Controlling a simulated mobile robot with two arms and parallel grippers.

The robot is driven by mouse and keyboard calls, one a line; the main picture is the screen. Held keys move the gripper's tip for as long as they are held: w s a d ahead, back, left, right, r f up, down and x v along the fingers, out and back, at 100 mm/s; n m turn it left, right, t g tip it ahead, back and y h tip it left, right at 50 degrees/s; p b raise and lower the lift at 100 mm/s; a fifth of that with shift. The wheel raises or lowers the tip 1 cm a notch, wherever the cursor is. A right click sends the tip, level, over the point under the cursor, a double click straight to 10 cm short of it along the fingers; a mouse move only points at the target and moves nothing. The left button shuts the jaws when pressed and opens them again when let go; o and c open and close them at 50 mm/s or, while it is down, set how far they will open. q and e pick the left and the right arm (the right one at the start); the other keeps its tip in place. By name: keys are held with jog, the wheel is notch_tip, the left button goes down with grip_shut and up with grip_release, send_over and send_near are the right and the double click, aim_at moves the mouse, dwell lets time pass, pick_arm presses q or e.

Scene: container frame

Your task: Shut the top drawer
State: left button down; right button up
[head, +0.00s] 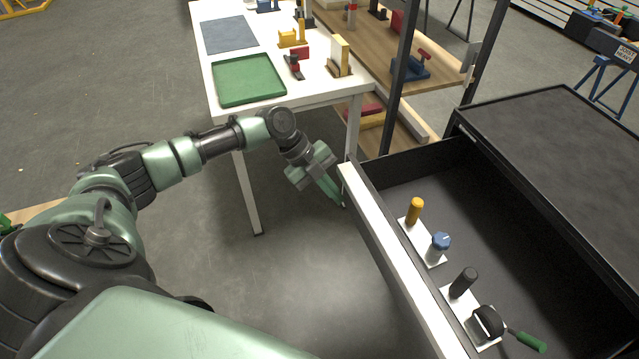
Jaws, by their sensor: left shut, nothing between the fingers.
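The top drawer (408,273) is pulled out of the black cabinet (555,150) on the right, with its light front panel facing left. Inside it stand a yellow-handled tool (414,211), a blue-capped item (438,246), a black-handled item (463,282) and a dark round tool with a green handle (490,323). My left gripper (336,196) is shut and empty, pointing down just left of the far end of the drawer front. Whether it touches the front, I cannot tell. My right gripper is not in view.
A white table (225,112) with a green tray (248,78) and several tools stands beyond my left arm. A shelf with dark posts (402,70) stands behind the drawer. The floor (290,270) left of the drawer front is clear.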

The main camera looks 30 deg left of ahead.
pick_arm(q)
jog(key=shift+w+d, duration=0.6)
jog(key=shift+w, duration=0.15)
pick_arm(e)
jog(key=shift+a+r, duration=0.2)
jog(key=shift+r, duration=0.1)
pick_arm(q)
jog(key=shift+f, duration=0.1)
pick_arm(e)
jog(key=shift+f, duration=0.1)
